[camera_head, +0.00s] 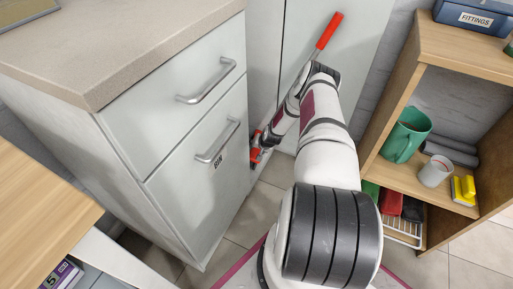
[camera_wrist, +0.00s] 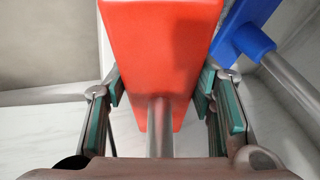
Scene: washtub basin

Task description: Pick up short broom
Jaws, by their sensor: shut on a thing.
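The short broom has a red handle grip (camera_head: 329,30) at its upper end in the head view, leaning against the tall pale cabinet front. A thin metal shaft runs down from it behind my arm, and red parts (camera_head: 257,152) show low beside the drawer unit. In the wrist view a large red part of the broom (camera_wrist: 160,50) fills the middle, with its metal shaft (camera_wrist: 160,130) below it. My gripper (camera_wrist: 160,88) is shut on the broom, with a green-padded finger on each side. The arm hides much of the shaft in the head view.
A blue part with a metal rod (camera_wrist: 243,38) stands close to the right finger. A wooden shelf (camera_head: 440,190) with a green jug (camera_head: 405,138) and a pale mug (camera_head: 435,172) stands right.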

